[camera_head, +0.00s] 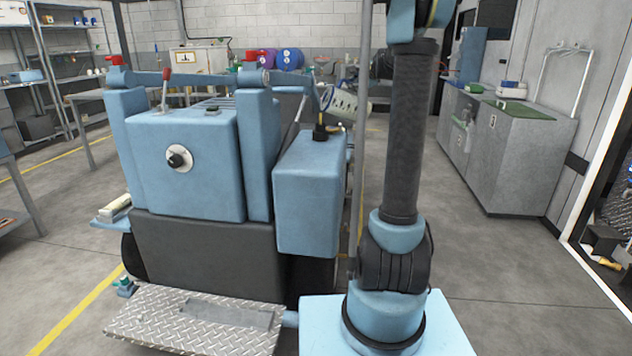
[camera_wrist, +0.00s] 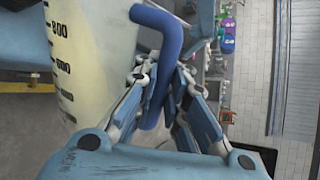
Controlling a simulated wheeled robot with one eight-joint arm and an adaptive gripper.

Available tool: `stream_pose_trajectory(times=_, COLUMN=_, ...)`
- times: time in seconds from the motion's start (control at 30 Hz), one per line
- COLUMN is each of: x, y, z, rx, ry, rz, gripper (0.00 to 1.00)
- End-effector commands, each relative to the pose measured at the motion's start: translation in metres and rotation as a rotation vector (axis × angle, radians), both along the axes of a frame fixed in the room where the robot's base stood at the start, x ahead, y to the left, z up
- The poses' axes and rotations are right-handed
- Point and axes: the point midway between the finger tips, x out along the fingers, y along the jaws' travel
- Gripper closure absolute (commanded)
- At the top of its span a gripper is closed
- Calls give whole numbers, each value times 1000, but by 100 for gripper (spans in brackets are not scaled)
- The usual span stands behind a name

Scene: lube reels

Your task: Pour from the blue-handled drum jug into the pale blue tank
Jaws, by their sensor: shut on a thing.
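The pale blue tank (camera_head: 310,195) stands at the right side of the blue machine in the head view, with a dark filler neck (camera_head: 320,132) on top. The drum jug (camera_wrist: 95,45) fills the upper left of the wrist view. It is pale and translucent, with dark scale marks. Its blue handle (camera_wrist: 172,35) lies between the fingers of my gripper (camera_wrist: 163,85), which is shut on it. The jug's mouth and contents are not visible. A pale object with dark marks (camera_head: 345,106) shows just behind the neck; I cannot tell whether it is the jug.
The blue machine (camera_head: 185,165) has upright posts and a red-knobbed lever. A diamond-plate step (camera_head: 190,325) juts out at its front. A grey cabinet (camera_head: 510,145) stands at the right. Purple and blue drums (camera_head: 288,58) are at the back. Open floor lies right of my arm.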

Motion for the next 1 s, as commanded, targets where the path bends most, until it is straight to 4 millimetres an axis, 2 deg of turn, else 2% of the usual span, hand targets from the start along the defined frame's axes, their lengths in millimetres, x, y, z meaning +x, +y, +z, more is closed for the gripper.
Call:
stream_pose_trajectory(times=0.47, x=1, y=-1, z=1, rx=6, ry=1, rz=-2, gripper=100)
stream_pose_trajectory(times=0.7, x=5, y=-20, z=13, rx=188, ry=43, rz=-3, gripper=100)
stream_pose_trajectory(times=0.87, x=6, y=-27, z=18, rx=275, ry=63, rz=-3, gripper=100)
stream_pose_trajectory(times=1.0, x=8, y=-35, z=28, rx=432, ry=98, rz=-4, gripper=100)
